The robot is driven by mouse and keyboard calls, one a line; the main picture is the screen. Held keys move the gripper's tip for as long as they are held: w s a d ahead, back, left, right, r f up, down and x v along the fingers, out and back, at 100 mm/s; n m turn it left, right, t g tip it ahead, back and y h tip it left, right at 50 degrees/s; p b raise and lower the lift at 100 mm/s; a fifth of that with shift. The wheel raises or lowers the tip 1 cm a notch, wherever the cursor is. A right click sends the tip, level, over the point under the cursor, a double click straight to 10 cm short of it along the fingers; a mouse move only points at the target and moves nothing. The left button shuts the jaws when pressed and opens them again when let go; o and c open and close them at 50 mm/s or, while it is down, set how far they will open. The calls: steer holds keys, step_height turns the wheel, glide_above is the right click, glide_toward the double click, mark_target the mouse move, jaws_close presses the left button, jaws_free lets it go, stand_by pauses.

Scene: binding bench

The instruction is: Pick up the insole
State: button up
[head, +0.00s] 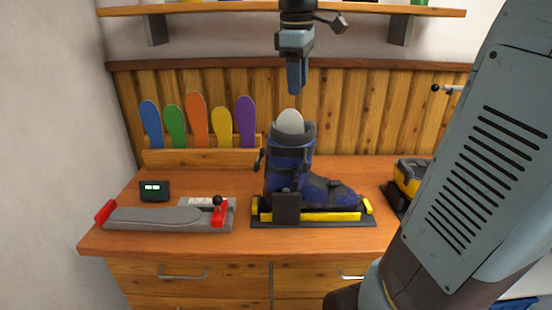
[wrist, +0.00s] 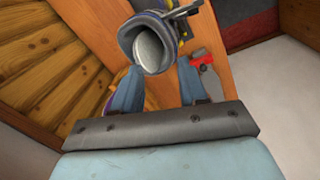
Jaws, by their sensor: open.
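A pale grey insole (head: 291,121) sticks up out of the top of a blue and black boot (head: 288,168). Its lower part is hidden inside the boot. In the wrist view the pale insole (wrist: 150,50) shows inside the round boot opening (wrist: 128,35). My gripper (head: 294,91) hangs above the boot, pointing down, apart from the insole. In the wrist view my gripper (wrist: 159,67) has its two fingers spread, with nothing held between them. Other insoles, blue, green, orange (head: 196,117), yellow and purple, stand in a wooden rack (head: 200,158) at the back left.
The boot stands in a black and yellow holder (head: 338,217). A grey sole-shaped jig (head: 155,218) with red ends and a small display (head: 155,190) are at left. A yellow tool (head: 408,178) is at right. A shelf (head: 220,9) runs above.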

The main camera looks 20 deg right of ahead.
mark_target(290, 119)
steer(key=w+r+n+g, duration=0.2)
steer(key=w+n, duration=0.2)
steer(key=w, duration=0.3)
steer(key=shift+s+d+f, duration=0.1)
steer(key=shift+d+f, duration=0.05)
steer(key=shift+f, duration=2.2)
steer(key=shift+s+d+f, duration=0.1)
steer(key=shift+d+f, duration=0.05)
steer(key=shift+f, duration=2.25)
steer(key=shift+s+d+f, duration=0.1)
steer(key=shift+d+f, duration=0.05)
steer(key=shift+f, duration=2.2)
jaws_close()
